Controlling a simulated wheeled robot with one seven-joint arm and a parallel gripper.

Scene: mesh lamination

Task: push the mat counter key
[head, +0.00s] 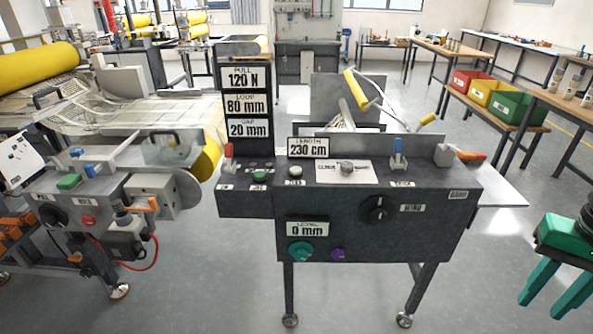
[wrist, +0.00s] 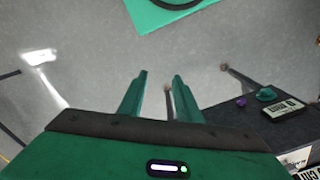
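The dark control console (head: 375,190) stands in the middle of the head view. On its left top part are a green button (head: 260,175) and a white button (head: 295,172). Their small labels are too blurred to read, so I cannot tell which is the mat counter key. A purple button (head: 337,254) and a teal knob (head: 300,250) are on the front face; both also show in the wrist view. My green gripper (head: 541,307) is at the right edge, well apart from the console. In the wrist view my gripper (wrist: 159,76) has its fingers apart with nothing between them.
A red lever (head: 228,152), a blue lever (head: 398,150) and a length display (head: 308,147) rise from the console top. A machine with yellow rolls (head: 40,65) stands left. A bench with coloured bins (head: 510,107) is at the right. The floor between gripper and console is clear.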

